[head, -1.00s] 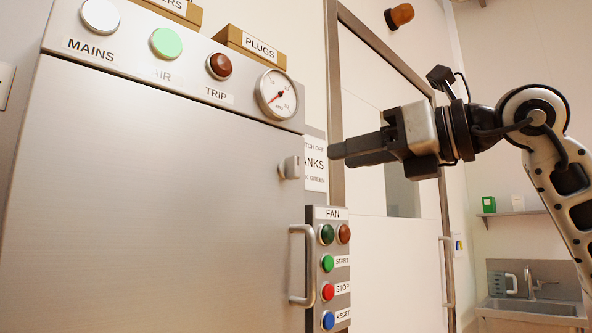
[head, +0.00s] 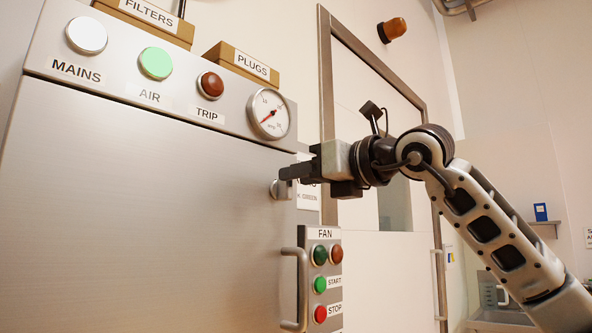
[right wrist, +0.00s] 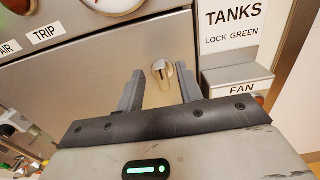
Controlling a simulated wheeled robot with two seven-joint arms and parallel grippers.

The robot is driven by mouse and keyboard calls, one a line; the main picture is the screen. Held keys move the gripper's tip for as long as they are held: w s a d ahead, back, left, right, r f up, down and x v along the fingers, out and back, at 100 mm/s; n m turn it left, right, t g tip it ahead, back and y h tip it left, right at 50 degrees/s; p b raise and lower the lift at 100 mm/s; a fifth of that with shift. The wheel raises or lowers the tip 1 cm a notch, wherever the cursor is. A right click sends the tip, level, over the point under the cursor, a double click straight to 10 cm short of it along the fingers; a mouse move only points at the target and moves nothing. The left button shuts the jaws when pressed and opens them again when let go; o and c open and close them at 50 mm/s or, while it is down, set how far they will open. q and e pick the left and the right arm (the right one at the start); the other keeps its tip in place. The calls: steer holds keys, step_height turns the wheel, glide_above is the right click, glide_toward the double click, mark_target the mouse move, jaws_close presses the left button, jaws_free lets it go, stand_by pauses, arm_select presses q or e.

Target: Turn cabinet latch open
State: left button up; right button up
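The cabinet latch (head: 281,190) is a small metal knob near the right edge of the brushed-metal cabinet door (head: 150,200), below the gauge. It also shows in the right wrist view (right wrist: 161,70), with its handle roughly upright. My right gripper (head: 288,173) is at the latch and partly covers it in the head view. In the right wrist view its two fingers (right wrist: 159,75) are open, one on each side of the latch, with gaps on both sides. I cannot tell how far they reach around it. My left gripper is not in view.
A door handle (head: 301,290) stands out below the latch. The fan button panel (head: 320,275) is right of it. The gauge (head: 269,114) and lamps are above. Boxes labelled FILTERS (head: 145,20) and PLUGS (head: 240,62) sit on top. A tanks sign (right wrist: 231,30) is beside the cabinet.

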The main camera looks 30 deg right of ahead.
steer(key=shift+x, duration=0.95)
jaws_close()
